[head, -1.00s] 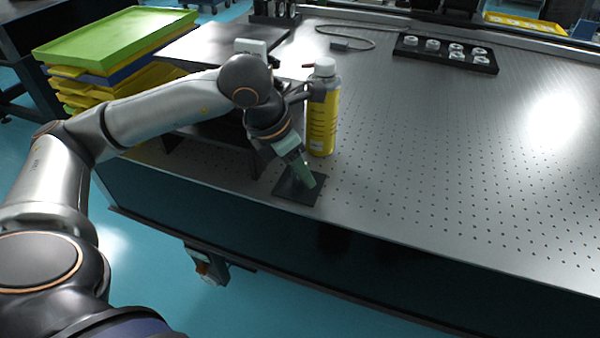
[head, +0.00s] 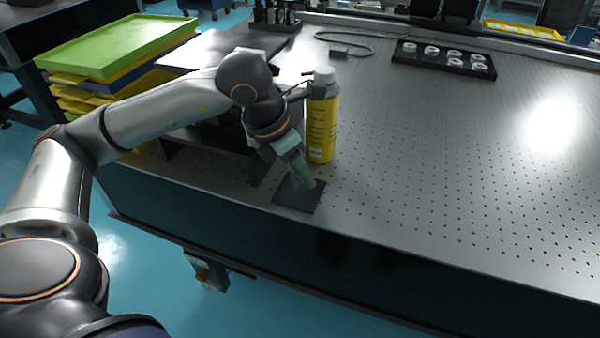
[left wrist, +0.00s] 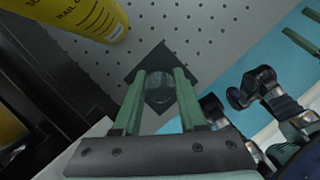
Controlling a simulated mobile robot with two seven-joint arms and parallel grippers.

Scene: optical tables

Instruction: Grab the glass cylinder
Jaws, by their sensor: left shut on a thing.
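The glass cylinder (left wrist: 159,89) is clear and shows in the left wrist view between the two green fingers of my left gripper (left wrist: 161,76). The gripper is shut on it. A dark square pad (left wrist: 150,66) lies beneath. In the head view my left gripper (head: 305,185) points down over this dark pad (head: 292,199) near the table's front edge. There the fingers hide the cylinder, and I cannot tell whether it touches the pad. Two green fingers of my right gripper (left wrist: 300,28) show apart at the right edge of the left wrist view.
A yellow bottle (head: 321,130) with a white cap stands just behind my left gripper. A dark raised platform (head: 222,45) is to the left, with stacked coloured trays (head: 110,50) beyond. A black rack (head: 443,60) with white-rimmed pieces is at the back. The perforated table (head: 450,160) is clear to the right.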

